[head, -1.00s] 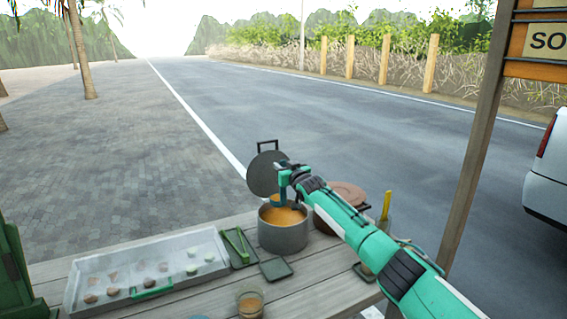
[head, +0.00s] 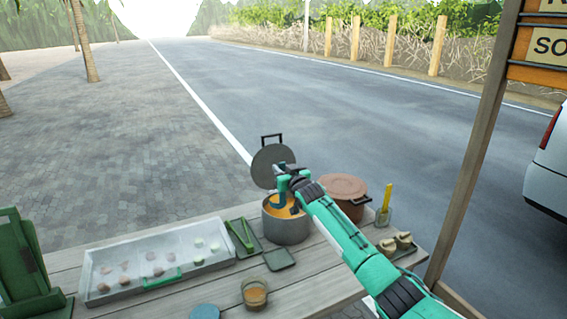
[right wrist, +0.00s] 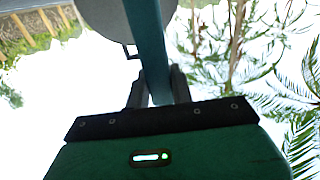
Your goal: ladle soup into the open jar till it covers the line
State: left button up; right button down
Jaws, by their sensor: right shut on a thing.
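A grey pot (head: 286,232) of orange soup stands on the wooden table in the head view. My right gripper (head: 283,182) is above the pot, shut on the blue ladle (head: 281,199), whose lower part reaches down into the pot. The ladle's bowl cannot be made out clearly. In the right wrist view the ladle's handle (right wrist: 151,45) runs up from between the fingers (right wrist: 155,85). The open glass jar (head: 254,292) stands at the front of the table with orange-brown content low in it; its line is too small to tell. My left gripper is out of view.
The round grey pot lid (head: 271,165) stands upright behind the pot. A brown lidded pot (head: 345,196) is to its right. A long tray (head: 150,268), green tongs (head: 239,236), a small dark tray (head: 279,259) and a blue disc (head: 205,311) lie left and in front.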

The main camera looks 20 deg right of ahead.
jog(key=shift+s+a+f+p, duration=1.15)
jog(key=shift+s+a+p, duration=1.25)
jog(key=shift+s+a, duration=9.35)
jog(key=d+f+m+b, duration=0.2)
jog(key=d+f+m, duration=0.4)
jog(key=d+m, duration=0.2)
jog(key=s+d+f+m+b, duration=0.1)
jog(key=d+f+m, duration=0.5)
jog(key=d+m, duration=0.2)
jog(key=shift+d+b, duration=0.4)
jog(key=shift+d, duration=0.5)
